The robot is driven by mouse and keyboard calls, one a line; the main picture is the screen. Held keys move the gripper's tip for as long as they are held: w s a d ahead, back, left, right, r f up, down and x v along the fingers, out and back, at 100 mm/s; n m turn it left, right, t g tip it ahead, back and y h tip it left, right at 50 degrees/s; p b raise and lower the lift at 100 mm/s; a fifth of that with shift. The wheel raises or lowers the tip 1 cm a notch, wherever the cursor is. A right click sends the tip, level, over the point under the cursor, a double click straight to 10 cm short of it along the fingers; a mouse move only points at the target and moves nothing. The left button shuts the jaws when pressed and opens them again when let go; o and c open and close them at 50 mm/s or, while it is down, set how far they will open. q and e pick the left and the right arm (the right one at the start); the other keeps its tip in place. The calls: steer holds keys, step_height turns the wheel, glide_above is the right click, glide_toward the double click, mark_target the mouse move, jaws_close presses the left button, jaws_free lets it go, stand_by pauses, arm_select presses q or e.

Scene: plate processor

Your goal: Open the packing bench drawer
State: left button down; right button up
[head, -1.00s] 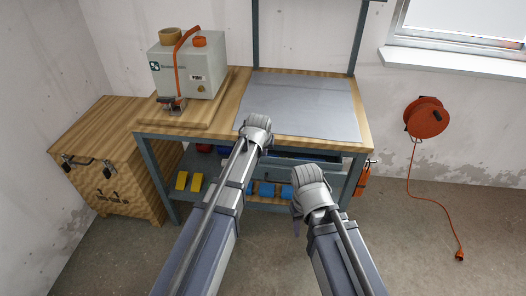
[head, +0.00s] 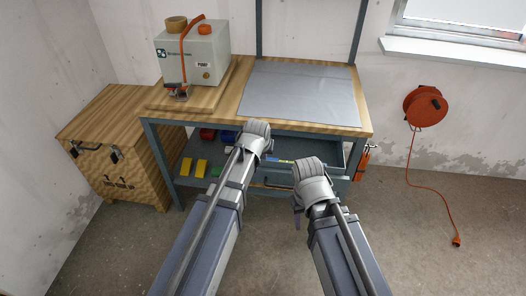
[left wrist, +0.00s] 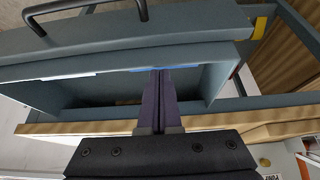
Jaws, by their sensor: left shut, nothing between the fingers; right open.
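The packing bench (head: 232,112) stands against the back wall. Its grey drawer (head: 336,156) is pulled well out below the right part of the top, with its inside showing. In the left wrist view the drawer front (left wrist: 130,32) and its dark bar handle (left wrist: 88,14) are at the top. My left gripper (left wrist: 158,72) is shut and empty, its fingers reaching into the open drawer behind the front panel; whether they touch it I cannot tell. In the head view its fingers are hidden behind its wrist. My right gripper (head: 312,172) is open in front of the drawer, its fingers mostly hidden.
A grey machine (head: 190,62) stands on the bench's left and a grey mat (head: 300,95) lies on the right. A wooden crate (head: 115,150) stands at the left.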

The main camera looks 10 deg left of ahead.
mark_target(263, 169)
arm_select(q)
steer(key=s+f, duration=0.1)
steer(key=s+f+g, duration=0.1)
steer(key=shift+s+d+g, duration=0.2)
steer(key=shift+s+g, duration=0.1)
steer(key=shift+s, duration=0.1)
arm_select(e)
steer(key=shift+f, duration=0.35)
arm_select(q)
steer(key=shift+w+r, duration=0.25)
steer(key=shift+w, duration=0.2)
steer(key=shift+t, duration=0.7)
steer(key=w, duration=0.2)
steer(key=w+r+p, duration=0.1)
steer(key=w, duration=0.2)
steer(key=shift+w+r, duration=0.1)
steer(key=shift+w, duration=0.1)
steer(key=w+p+v, duration=0.1)
steer(key=p+v, duration=0.9)
steer(key=shift+w+a+r, duration=0.2)
steer(key=shift+w+r, duration=0.1)
steer(key=shift+r, duration=0.15)
arm_select(e)
step_height(263, 169, up, 10)
steer(key=w, duration=0.1)
steer(key=shift+d+r, duration=0.15)
steer(key=shift+d, duration=0.05)
arm_select(q)
steer(key=c, duration=1.5)
jaws_free()
